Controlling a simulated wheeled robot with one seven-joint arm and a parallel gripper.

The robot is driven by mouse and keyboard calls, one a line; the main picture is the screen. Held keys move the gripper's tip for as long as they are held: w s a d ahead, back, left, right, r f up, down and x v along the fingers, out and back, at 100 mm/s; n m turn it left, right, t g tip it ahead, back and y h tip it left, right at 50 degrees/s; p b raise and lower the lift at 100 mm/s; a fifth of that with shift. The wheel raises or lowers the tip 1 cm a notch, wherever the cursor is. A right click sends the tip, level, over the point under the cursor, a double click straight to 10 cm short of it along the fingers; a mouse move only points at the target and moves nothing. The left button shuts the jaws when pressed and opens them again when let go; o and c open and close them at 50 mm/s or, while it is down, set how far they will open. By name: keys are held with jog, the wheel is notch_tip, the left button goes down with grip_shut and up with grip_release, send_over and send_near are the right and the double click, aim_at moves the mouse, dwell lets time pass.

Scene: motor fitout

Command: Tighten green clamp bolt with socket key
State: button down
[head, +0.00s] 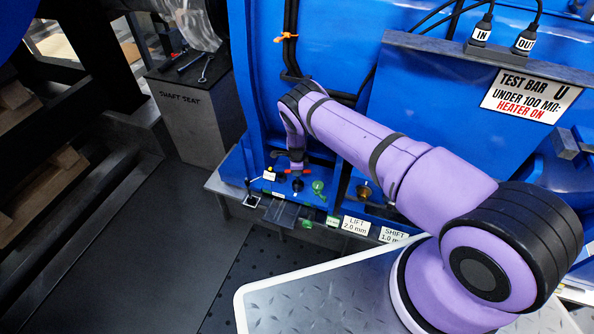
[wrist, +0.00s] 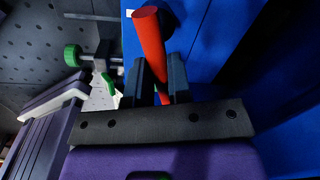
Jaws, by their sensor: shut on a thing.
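My gripper (head: 297,163) is at the end of the purple arm, low in front of the blue motor housing. In the wrist view my gripper (wrist: 160,88) is shut on a red bar (wrist: 150,45), which looks like the handle of the socket key. Red ends of this key (head: 308,171) stick out either side of the fingers in the head view. A green bolt head (head: 318,187) is just right of the gripper. In the wrist view a green round head (wrist: 72,55) sits on a grey shaft at left. The key's socket end is hidden, so I cannot tell whether it is on a bolt.
A grey ledge (head: 222,188) with small labels runs below the gripper. LIFT (head: 355,224) and SHIFT (head: 393,235) labels are to the right. A grey stand marked SHAFT SEAT (head: 190,120) is at left. A treadplate surface (head: 330,300) is in front. The dark floor at left is clear.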

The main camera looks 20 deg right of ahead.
jog(key=shift+m, duration=2.8)
jog(key=shift+w+r+n, duration=0.1)
jog(key=shift+n, duration=0.2)
jog(key=shift+r, duration=3.7)
